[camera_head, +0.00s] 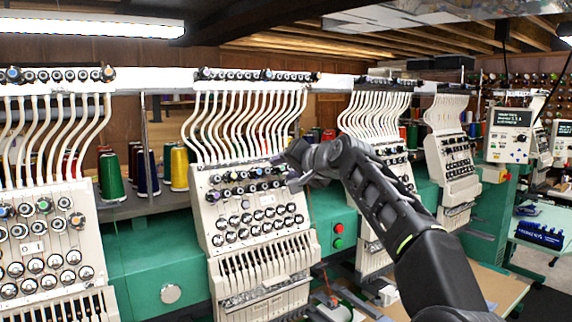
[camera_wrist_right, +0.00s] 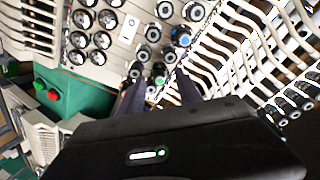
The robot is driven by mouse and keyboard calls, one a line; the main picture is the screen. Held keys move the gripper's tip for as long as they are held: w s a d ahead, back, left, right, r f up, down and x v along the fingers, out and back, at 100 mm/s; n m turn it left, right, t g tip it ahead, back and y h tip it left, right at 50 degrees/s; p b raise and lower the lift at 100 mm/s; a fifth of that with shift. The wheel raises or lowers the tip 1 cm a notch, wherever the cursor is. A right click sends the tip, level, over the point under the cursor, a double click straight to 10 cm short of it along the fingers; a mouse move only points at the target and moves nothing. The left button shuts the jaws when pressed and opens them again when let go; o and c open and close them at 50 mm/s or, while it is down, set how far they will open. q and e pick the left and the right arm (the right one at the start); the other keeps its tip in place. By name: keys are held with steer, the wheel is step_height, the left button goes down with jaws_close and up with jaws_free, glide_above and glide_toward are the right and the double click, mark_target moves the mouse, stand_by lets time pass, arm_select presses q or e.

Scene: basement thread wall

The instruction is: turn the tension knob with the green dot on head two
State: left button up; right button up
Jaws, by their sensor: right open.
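Head two (camera_head: 208,212) is the cream machine head left of centre in the head view, with rows of tension knobs on its sloped face. My right gripper (camera_head: 288,166) reaches in from the right to the right end of its upper knob rows. In the right wrist view its two fingers (camera_wrist_right: 160,92) stand apart, pointing at the knobs. A dark knob with a green dot (camera_wrist_right: 160,80) shows between the fingertips, nearer the middle of the gap. I cannot tell whether the fingers touch it. In the head view the gripper hides this knob. My left gripper is not in view.
A blue-capped knob (camera_wrist_right: 181,38) and several dark knobs sit close around the fingers. White thread tubes (camera_head: 245,122) rise above the head. Head one (camera_head: 38,250) stands at the left. Red and green buttons (camera_head: 338,236) are on the green beam to the right.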

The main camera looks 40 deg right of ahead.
jaws_close()
stand_by(0.4)
